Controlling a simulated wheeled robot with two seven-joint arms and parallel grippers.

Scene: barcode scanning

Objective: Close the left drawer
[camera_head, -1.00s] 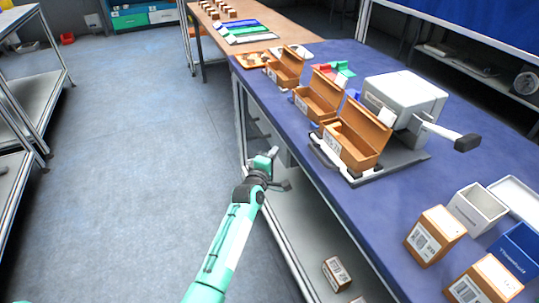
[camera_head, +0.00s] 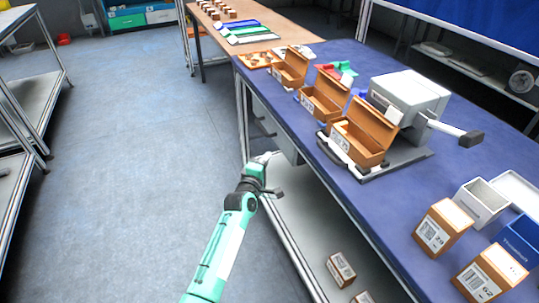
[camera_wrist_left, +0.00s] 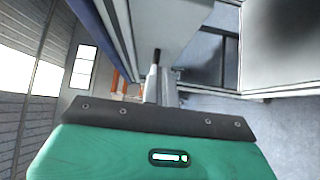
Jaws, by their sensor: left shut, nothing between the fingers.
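A grey drawer unit (camera_head: 287,149) hangs under the near edge of the blue table in the head view. My left gripper (camera_head: 269,159) is beside it, on the aisle side, just below the table edge. The gripper is shut and empty. In the left wrist view, the closed fingers (camera_wrist_left: 154,70) point toward a pale grey panel under the table. I cannot tell whether they touch it, or how far the drawer stands out. My right gripper is not in view.
The blue table (camera_head: 352,200) carries open brown boxes (camera_head: 362,137), a grey lever device (camera_head: 410,98) and small cartons (camera_head: 443,228). A lower shelf (camera_head: 300,225) holds more cartons. A metal rack (camera_head: 38,90) stands left. The aisle floor (camera_head: 140,170) is clear.

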